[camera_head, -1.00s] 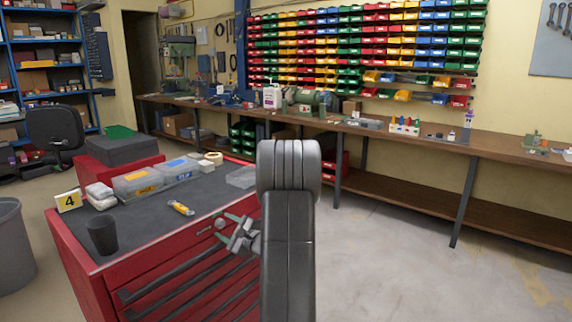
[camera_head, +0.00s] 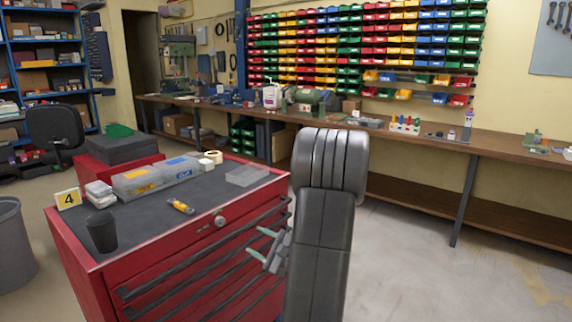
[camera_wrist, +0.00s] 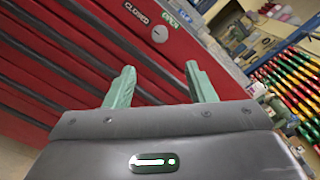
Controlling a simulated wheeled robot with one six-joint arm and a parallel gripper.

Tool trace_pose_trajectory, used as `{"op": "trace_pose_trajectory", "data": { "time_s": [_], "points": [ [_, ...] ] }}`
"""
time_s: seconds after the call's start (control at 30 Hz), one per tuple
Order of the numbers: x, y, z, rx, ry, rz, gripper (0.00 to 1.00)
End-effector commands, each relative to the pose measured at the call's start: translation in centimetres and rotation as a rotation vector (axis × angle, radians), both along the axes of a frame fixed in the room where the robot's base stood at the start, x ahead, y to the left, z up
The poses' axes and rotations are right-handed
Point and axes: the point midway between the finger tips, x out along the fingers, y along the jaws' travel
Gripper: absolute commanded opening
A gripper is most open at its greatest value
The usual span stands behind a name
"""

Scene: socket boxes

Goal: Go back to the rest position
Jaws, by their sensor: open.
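My gripper (camera_head: 262,247) is at the right front of the red tool cabinet (camera_head: 160,275), beside its drawer fronts and below the level of its top. Its two green fingers stand apart with nothing between them. In the wrist view my gripper (camera_wrist: 160,88) is also open and empty, facing the red drawer fronts (camera_wrist: 70,60), which look tilted. I cannot tell the exact gap between the fingertips and the cabinet.
On the cabinet's dark top stand a black cup (camera_head: 102,232), a yellow number 4 sign (camera_head: 69,198), clear socket boxes (camera_head: 138,182), an empty clear box (camera_head: 246,175) and a yellow-handled tool (camera_head: 181,207). A long workbench (camera_head: 500,153) runs along the wall. The floor at right is clear.

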Motion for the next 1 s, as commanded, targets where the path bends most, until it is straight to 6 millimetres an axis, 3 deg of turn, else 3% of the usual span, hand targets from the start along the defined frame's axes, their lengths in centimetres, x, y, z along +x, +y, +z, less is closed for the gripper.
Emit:
{"op": "trace_pose_trajectory", "data": {
  "time_s": [0.7, 1.0],
  "points": [
    [8.8, 11.5, 0.1, 0.001, -0.002, 0.005, 0.50],
    [8.6, 11.1, 0.5, 0.081, 0.105, 0.001, 0.50]
  ]
}}
